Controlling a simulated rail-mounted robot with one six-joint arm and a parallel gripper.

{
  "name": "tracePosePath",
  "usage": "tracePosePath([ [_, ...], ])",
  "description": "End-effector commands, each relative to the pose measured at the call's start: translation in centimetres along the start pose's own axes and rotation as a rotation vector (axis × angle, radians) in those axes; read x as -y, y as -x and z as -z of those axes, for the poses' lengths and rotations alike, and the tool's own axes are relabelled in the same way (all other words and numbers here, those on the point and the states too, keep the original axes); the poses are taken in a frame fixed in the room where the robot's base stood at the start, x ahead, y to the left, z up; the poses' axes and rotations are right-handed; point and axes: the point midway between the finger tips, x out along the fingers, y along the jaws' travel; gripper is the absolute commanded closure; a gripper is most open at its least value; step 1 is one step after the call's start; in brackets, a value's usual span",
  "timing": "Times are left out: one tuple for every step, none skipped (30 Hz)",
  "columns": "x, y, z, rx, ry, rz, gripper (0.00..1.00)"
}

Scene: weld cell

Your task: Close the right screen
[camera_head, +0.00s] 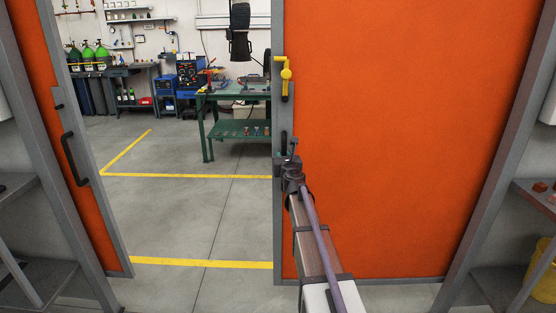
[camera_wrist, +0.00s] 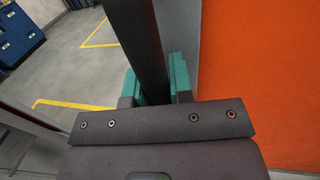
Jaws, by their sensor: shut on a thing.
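The right screen (camera_head: 400,130) is an orange panel in a grey frame and fills the right half of the head view. In the wrist view the orange panel (camera_wrist: 255,75) is on the right. A dark upright handle (camera_wrist: 148,45) stands at the screen's left edge. My gripper (camera_head: 290,153) is at that edge; its teal fingers are on both sides of the handle in the wrist view, shut on it. The head view mostly hides the handle behind my gripper. A yellow latch (camera_head: 285,75) sits on the frame above my gripper.
The left screen (camera_head: 103,215), orange with a black handle (camera_head: 72,158), stands at the left. A wide gap separates the two screens. Through it show yellow floor lines (camera_head: 190,176), a green workbench (camera_head: 240,125) and blue equipment (camera_head: 190,72). Grey posts and shelves stand at both sides.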

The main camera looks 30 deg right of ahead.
Motion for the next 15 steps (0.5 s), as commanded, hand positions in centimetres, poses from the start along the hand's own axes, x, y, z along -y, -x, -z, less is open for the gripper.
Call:
tracePosePath([
  [0.26, -0.09, -0.02, 0.0, 0.0, 0.007, 1.0],
  [0.33, -0.11, -0.02, 0.0, 0.0, 0.01, 1.0],
  [0.38, -0.14, -0.02, 0.0, 0.0, 0.012, 1.0],
  [0.41, -0.15, -0.02, 0.0, 0.0, 0.013, 1.0],
  [0.42, -0.17, -0.02, 0.0, 0.0, 0.014, 1.0],
  [0.43, -0.18, -0.03, 0.0, 0.0, 0.014, 1.0],
  [0.42, -0.19, -0.03, 0.0, 0.0, 0.014, 1.0],
  [0.4, -0.2, -0.03, 0.0, 0.0, 0.014, 1.0],
  [0.38, -0.21, -0.04, 0.0, 0.0, 0.013, 1.0],
  [0.37, -0.21, -0.04, 0.0, 0.0, 0.013, 1.0],
  [0.35, -0.22, -0.04, 0.0, 0.0, 0.013, 1.0],
  [0.34, -0.23, -0.05, 0.0, 0.0, 0.012, 1.0],
  [0.33, -0.24, -0.05, 0.0, 0.0, 0.012, 1.0],
  [0.31, -0.24, -0.05, 0.0, -0.001, 0.012, 1.0],
  [0.3, -0.25, -0.06, 0.0, -0.001, 0.011, 0.77],
])
